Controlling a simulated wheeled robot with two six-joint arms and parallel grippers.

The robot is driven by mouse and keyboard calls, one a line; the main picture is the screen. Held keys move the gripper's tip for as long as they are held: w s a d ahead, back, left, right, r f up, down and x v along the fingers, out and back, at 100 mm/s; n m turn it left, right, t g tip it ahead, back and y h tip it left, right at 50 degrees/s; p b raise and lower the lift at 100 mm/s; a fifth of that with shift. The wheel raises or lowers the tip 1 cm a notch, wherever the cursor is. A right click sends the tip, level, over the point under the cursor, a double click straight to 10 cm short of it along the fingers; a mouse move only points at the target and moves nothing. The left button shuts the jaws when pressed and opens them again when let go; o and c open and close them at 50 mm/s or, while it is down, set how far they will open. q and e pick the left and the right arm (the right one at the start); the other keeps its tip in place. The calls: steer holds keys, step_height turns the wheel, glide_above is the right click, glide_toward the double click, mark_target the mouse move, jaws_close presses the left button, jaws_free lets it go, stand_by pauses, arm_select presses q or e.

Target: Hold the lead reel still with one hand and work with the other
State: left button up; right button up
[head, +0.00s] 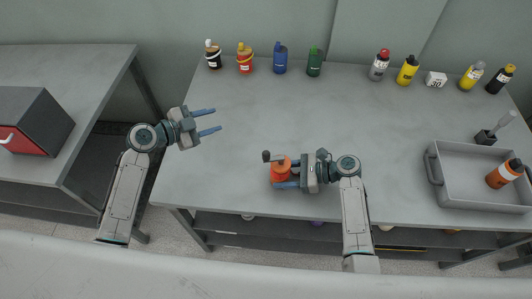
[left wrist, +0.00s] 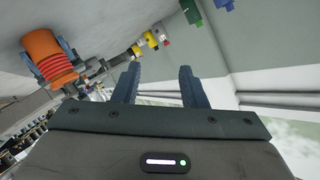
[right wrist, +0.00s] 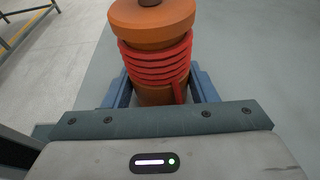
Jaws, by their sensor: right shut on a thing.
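The lead reel (head: 280,170) is an orange spool wound with red cord, with a dark crank or knob on top. It stands near the front edge of the table. My right gripper (head: 284,174) is shut on it, with a blue finger on each side, as the right wrist view shows (right wrist: 155,62). The reel also shows in the left wrist view (left wrist: 48,56). My left gripper (head: 212,121) is open and empty above the table's left part, apart from the reel. Its spread fingers show in the left wrist view (left wrist: 158,85).
Several bottles stand along the back, including a blue one (head: 280,58) and a green one (head: 314,62). A grey tray (head: 462,190) at right holds an orange bottle (head: 504,174). A brush in a holder (head: 486,137) stands behind it. The table's middle is clear.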

mark_target(263, 157)
arm_select(q)
steer(key=s+d+n+h, duration=0.2)
steer(key=s+d+h, duration=0.1)
steer(key=s, duration=0.5)
steer(key=s+d+n+h, duration=0.2)
steer(key=s+d, duration=0.2)
steer(key=s, duration=0.3)
steer(key=shift+g, duration=0.4)
steer(key=x, duration=0.7)
steer(key=f+x, duration=0.1)
steer(key=x, duration=0.3)
steer(key=shift+w+d, duration=0.2)
steer(key=shift+d, duration=0.05)
jaws_close()
steer(key=shift+s+n, duration=0.1)
steer(key=shift+n, duration=0.3)
